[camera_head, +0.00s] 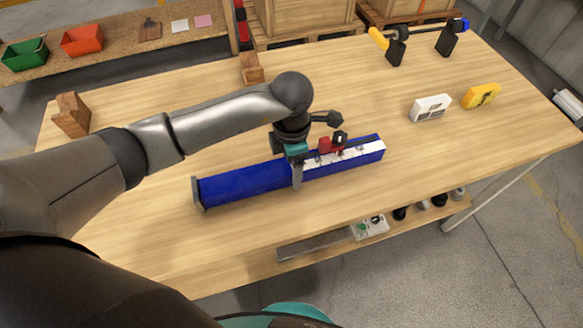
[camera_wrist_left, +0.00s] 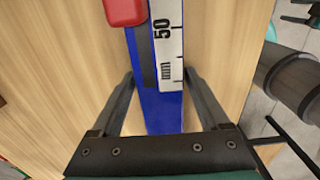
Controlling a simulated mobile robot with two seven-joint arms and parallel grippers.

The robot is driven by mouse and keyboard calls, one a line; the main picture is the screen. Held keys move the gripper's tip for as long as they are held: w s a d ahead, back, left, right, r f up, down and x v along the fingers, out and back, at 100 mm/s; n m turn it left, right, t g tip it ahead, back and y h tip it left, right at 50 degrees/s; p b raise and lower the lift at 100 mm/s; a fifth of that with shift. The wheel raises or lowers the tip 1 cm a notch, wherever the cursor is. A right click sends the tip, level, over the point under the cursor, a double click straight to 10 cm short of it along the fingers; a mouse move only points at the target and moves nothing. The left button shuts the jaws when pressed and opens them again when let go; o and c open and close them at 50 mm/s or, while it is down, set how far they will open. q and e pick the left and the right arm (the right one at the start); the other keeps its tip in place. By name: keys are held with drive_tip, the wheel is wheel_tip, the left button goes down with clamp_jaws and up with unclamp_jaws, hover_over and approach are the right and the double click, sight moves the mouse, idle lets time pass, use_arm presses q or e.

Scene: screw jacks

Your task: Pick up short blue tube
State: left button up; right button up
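A long blue bar (camera_head: 245,181) lies on the table and carries a white ruler strip (camera_head: 372,149) and a red slider (camera_head: 324,145) on its right part. I cannot tell a separate short blue tube apart from it. My left gripper (camera_head: 297,180) is over the bar's middle. In the left wrist view, its two fingers (camera_wrist_left: 160,78) are spread on either side of the blue bar (camera_wrist_left: 160,112), with gaps showing between them and the bar. The red slider (camera_wrist_left: 125,12) is just ahead of the fingers. My right gripper is not identifiable in either view.
A yellow piece (camera_head: 378,39) and a blue-ended rod rest on black stands (camera_head: 396,53) at the back right. A white device (camera_head: 431,108) and a yellow device (camera_head: 481,96) lie at right. Wooden blocks (camera_head: 71,114) stand at left. The table's front left is clear.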

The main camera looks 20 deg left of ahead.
use_arm(q)
clamp_jaws()
idle(0.4)
drive_tip(key=shift+w+r, duration=0.15)
